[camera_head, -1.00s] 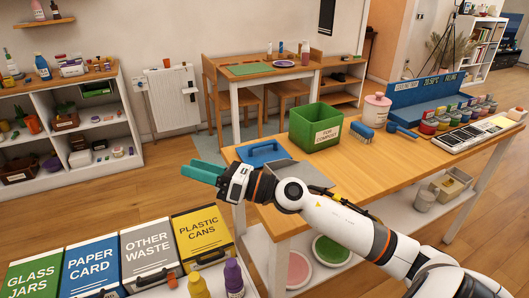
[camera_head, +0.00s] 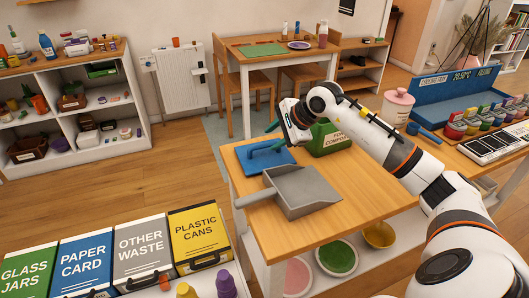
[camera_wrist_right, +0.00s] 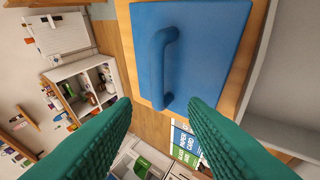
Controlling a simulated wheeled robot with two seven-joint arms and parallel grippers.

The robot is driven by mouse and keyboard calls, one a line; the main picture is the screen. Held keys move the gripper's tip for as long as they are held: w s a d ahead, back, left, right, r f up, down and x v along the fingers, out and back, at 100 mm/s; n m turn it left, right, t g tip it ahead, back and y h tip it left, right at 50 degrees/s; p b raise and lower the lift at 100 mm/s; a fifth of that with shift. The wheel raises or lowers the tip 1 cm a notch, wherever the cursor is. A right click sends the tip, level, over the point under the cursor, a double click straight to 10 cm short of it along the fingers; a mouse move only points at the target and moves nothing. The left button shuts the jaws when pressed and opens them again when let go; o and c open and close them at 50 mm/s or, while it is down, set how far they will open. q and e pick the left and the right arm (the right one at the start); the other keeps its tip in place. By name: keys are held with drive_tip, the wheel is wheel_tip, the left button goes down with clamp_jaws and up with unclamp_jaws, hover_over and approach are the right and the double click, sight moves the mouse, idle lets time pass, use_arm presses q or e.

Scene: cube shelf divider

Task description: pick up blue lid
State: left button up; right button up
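The blue lid (camera_head: 252,163) lies flat near the left end of the wooden table, with a raised bar handle on top. In the right wrist view the lid (camera_wrist_right: 205,50) fills the upper middle, its handle (camera_wrist_right: 158,65) ahead of the gap between my fingers. My right gripper (camera_head: 269,140) is over the lid in the head view, with its green fingers near the handle. In the right wrist view my right gripper (camera_wrist_right: 158,112) has its fingers spread apart with nothing between them. My left gripper is not in view.
A grey dustpan (camera_head: 300,188) lies beside the lid. A green compost box (camera_head: 328,143) stands behind, partly hidden by my right arm. A pink jar (camera_head: 397,107) is farther right. Labelled bins, including a yellow one (camera_head: 198,232), stand at the lower left.

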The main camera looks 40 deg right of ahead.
sight(261, 146)
drive_tip(key=shift+w+f, duration=0.45)
drive_tip(key=shift+f, duration=0.15)
drive_tip(key=shift+w+a+f+p, duration=0.15)
drive_tip(key=shift+w+f+p, duration=0.05)
drive_tip(key=shift+w+p, duration=0.1)
drive_tip(key=p+x, duration=0.1)
drive_tip(key=x, duration=0.2)
drive_tip(key=shift+w+a+f, duration=0.1)
drive_tip(key=shift+w, duration=0.1)
drive_tip(key=shift+w+f, duration=0.25)
drive_tip(key=shift+f, duration=0.1)
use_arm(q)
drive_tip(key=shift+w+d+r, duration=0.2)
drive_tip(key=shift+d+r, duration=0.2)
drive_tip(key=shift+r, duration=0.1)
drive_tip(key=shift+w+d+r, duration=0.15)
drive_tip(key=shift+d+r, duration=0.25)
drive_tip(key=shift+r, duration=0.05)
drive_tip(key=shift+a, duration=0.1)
use_arm(e)
drive_tip(key=shift+s, duration=0.1)
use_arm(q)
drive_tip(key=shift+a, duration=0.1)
use_arm(e)
clamp_jaws()
